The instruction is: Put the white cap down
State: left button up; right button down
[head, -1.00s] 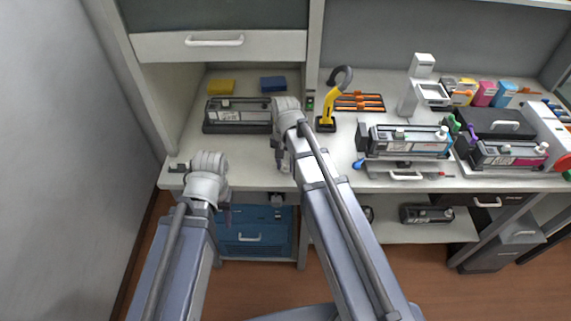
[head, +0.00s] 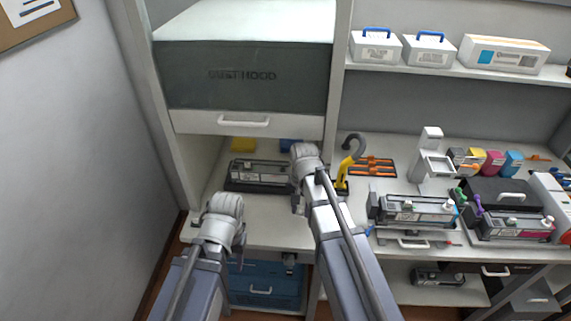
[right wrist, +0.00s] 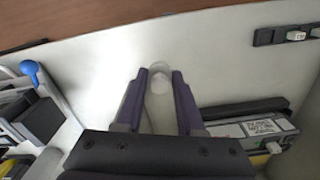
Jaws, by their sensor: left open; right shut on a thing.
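My right gripper (right wrist: 159,84) is shut on the white cap (right wrist: 159,68), which shows pale between and just past the purple fingertips in the right wrist view. The cap is over the white counter; I cannot tell whether it touches it. In the head view the right gripper (head: 299,207) points down beside the right end of a dark toner cartridge (head: 258,174), and the cap cannot be made out. The cartridge also shows in the right wrist view (right wrist: 250,128). My left gripper (head: 240,262) is open and mostly hidden by its arm, low at the counter's front edge.
A yellow hooked tool (head: 349,165) stands right of the right gripper. Two more cartridges, one with cyan (head: 415,209) and one with magenta (head: 505,228), stand further right. A dust hood (head: 245,75) is above. The counter around the cap is clear.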

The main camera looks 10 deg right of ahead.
aim_at(299, 233)
jog(key=shift+r, duration=0.15)
notch_tip(299, 233, down, 10)
jog(key=b, duration=0.9)
jog(key=shift+b, duration=0.4)
jog(key=shift+f, duration=0.2)
jog(key=c, duration=0.5)
grip_release()
jog(key=shift+r, duration=0.15)
